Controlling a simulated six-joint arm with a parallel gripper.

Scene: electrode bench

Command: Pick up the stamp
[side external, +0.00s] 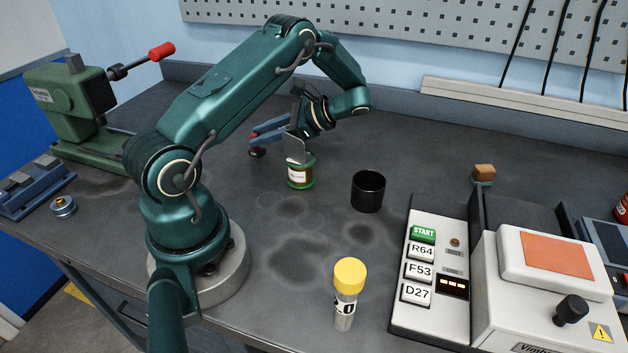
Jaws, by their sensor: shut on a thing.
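My gripper (297,158) points down at the middle back of the bench. Its fingers are at a small green jar with a pale label (301,175) and are shut on it. The jar is upright, at or close to the bench top; I cannot tell whether it touches. A small brown block on a grey-green base (484,174), possibly the stamp, stands at the right back beside the white machine, well apart from my gripper. No other thing is clearly a stamp.
A black cup (368,191) stands just right of the jar. A yellow-capped vial (347,292) stands at the front. A button panel (432,285) and a white machine (550,285) fill the right. A green press (75,110) stands at the left.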

